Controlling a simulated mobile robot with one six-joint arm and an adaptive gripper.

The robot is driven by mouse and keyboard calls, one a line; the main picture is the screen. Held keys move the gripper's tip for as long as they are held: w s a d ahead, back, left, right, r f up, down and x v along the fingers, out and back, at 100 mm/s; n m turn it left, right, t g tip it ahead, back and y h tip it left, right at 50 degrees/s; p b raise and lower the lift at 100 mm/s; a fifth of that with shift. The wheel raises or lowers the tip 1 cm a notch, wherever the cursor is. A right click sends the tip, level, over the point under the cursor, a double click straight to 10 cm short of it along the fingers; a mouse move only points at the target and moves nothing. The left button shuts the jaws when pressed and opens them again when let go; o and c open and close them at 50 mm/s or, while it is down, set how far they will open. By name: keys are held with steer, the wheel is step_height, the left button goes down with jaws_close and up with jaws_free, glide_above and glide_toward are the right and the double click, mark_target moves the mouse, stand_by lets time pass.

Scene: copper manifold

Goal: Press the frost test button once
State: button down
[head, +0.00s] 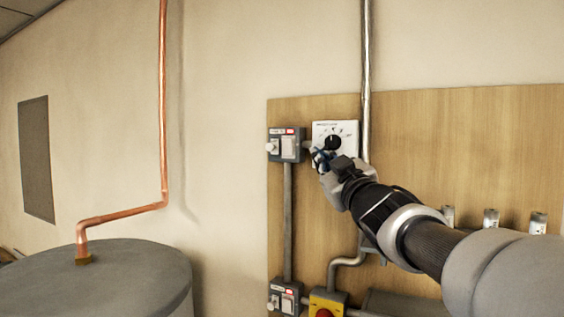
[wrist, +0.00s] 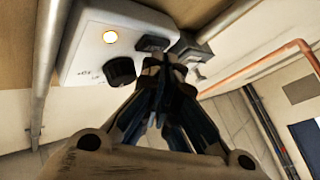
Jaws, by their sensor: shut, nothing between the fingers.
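A white control box (head: 347,128) with a black dial (head: 333,142) is fixed to the wooden board. In the wrist view the box (wrist: 85,60) shows a lit pale-yellow round lamp (wrist: 110,37), the black dial (wrist: 120,70) and a dark rectangular part (wrist: 152,43) by its edge, perhaps the frost test button; no label on it can be read. My gripper (head: 321,158) is shut and empty in front of the box's lower left. In the wrist view its fingertips (wrist: 160,62) are close to the dark part and overlap it. I cannot tell whether they touch.
A grey switch box (head: 287,145) sits just left of the control box. Lower down are another switch box (head: 285,297) and a yellow box with a red button (head: 325,305). A grey tank (head: 130,270) stands left.

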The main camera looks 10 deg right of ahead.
steer(key=shift+w+d, duration=0.25)
steer(key=shift+w, duration=0.05)
stand_by(0.6)
steer(key=shift+s+a, duration=0.15)
steer(key=shift+s, duration=0.05)
steer(key=shift+s+a, duration=0.3)
steer(key=shift+s, duration=0.2)
steer(key=shift+b, duration=0.3)
steer(key=s+a+b, duration=0.1)
steer(key=s, duration=0.1)
steer(key=s+a+b, duration=0.1)
steer(key=s, duration=0.1)
steer(key=shift+a, duration=0.4)
stand_by(0.5)
